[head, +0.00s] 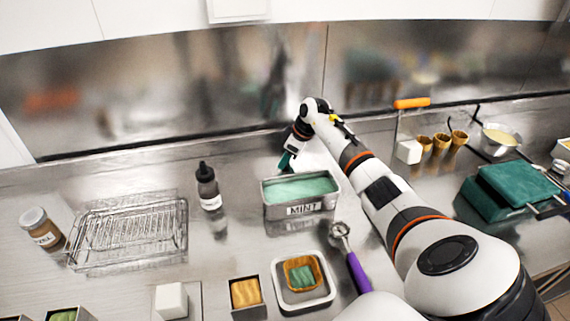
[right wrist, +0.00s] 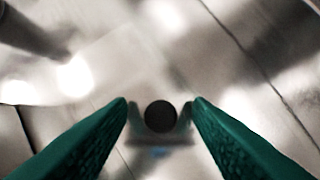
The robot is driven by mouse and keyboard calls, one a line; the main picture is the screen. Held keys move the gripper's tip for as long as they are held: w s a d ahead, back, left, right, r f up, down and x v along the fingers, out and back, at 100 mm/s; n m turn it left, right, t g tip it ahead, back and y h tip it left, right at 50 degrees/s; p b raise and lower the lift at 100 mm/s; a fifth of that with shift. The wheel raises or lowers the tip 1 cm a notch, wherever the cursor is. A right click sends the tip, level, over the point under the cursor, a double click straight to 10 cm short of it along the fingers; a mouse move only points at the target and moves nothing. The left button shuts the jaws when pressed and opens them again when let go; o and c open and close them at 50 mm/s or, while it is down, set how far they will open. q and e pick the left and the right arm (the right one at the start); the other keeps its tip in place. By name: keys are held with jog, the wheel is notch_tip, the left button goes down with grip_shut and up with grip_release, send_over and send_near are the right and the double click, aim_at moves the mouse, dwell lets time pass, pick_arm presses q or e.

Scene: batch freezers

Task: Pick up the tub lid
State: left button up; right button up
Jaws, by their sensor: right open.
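A metal tub labelled MINT (head: 301,209) stands open on the steel counter, with pale green filling showing. My right gripper (head: 284,163) is just behind the tub, its green fingers pointing down. In the right wrist view, its two green fingers (right wrist: 161,103) are open and apart. A dark round knob-like piece (right wrist: 160,114) shows between the fingertips; no grip on it is visible. I cannot tell for sure whether it belongs to the tub lid. In the head view my gripper and arm hide much of the area behind the tub, and no lid shows clearly. My left gripper is out of view.
A dark-capped bottle (head: 208,187) stands left of the tub, beyond it a wire rack (head: 130,233) and a jar (head: 42,229). A scoop with a purple handle (head: 358,272) and a white tray (head: 304,301) are in front. The steel back wall is close behind my gripper.

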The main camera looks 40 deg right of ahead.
grip_shut()
